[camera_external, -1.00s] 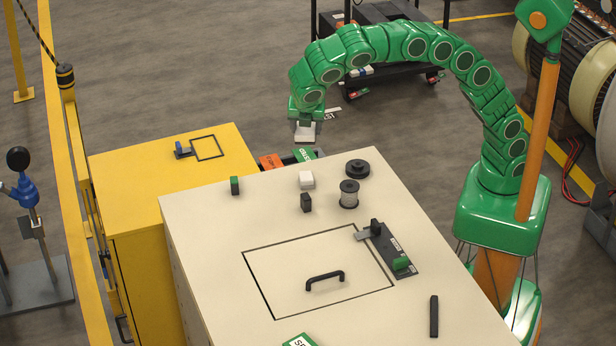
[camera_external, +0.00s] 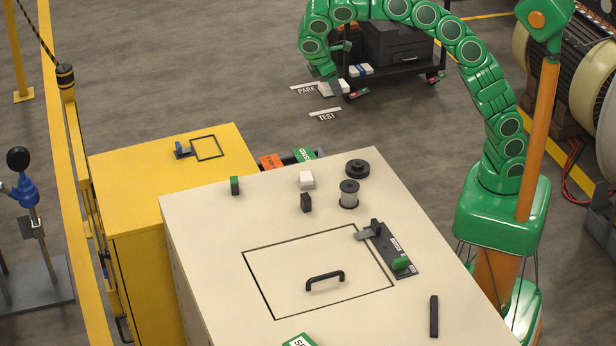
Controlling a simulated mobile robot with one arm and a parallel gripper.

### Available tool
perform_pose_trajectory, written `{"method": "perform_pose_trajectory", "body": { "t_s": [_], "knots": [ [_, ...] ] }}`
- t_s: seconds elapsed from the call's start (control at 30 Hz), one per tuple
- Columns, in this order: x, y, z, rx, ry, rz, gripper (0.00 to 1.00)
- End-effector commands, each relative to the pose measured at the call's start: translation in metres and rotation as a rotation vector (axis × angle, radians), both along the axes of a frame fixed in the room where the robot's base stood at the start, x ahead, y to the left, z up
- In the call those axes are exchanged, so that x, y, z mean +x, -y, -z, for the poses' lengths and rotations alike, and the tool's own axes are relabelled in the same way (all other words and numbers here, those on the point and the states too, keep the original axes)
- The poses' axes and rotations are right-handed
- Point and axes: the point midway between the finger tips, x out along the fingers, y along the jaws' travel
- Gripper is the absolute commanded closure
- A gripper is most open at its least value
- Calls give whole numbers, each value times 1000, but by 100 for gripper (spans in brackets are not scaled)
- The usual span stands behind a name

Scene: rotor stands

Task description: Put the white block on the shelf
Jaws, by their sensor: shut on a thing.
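My gripper (camera_external: 338,86) is at the end of the green arm, over the floor just left of the black cart. It is shut on a white block (camera_external: 326,88), held beside the PARK label; its height above the floor is hard to tell. The black cart (camera_external: 405,68) at the back has a low deck that may be the shelf; I cannot tell for sure.
A white-and-blue box (camera_external: 361,70) and a dark case (camera_external: 395,45) are on the cart. A spool (camera_external: 348,194), a black disc (camera_external: 357,168) and small blocks stand on the beige cabinet (camera_external: 210,225). A yellow cabinet (camera_external: 125,170) is left. Floor around the TEST label is clear.

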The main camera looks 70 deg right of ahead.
Motion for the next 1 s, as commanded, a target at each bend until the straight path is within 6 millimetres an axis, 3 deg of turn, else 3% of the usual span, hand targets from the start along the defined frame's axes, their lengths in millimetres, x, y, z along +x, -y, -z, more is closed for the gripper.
{"method": "perform_pose_trajectory", "body": {
  "t_s": [0.27,0.7,0.83,1.0],
  "knots": [
    [-1,-2,64,-3,-2,-7,90],
    [-3,-3,233,-11,2,-8,90],
    [-2,-2,267,-12,7,-8,91],
    [-1,-2,288,-14,12,-6,91]
  ]
}}
